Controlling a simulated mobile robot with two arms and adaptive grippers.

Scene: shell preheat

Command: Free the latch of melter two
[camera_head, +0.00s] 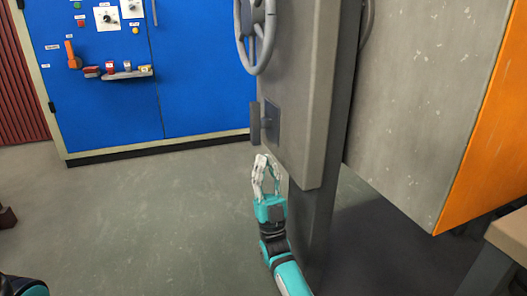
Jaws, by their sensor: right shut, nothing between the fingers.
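A grey door-like panel (305,90) stands right of centre, with a handwheel (268,40) at its upper left. Lower on the panel is a dark latch-like handle (256,123) on a square plate (273,125), at the panel's left edge. No label shows which melter this is. My right gripper (265,158) points up just below this handle, its white fingertips together and empty. I cannot tell whether it touches the panel. Only a piece of my left arm shows at the bottom left; its gripper is out of view.
A blue control cabinet (205,70) with knobs, an orange lever (73,55) and a small shelf (126,74) stands at the back left. A large grey and orange box (420,100) fills the right. A bench corner (508,238) shows at lower right. The left floor is mostly clear.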

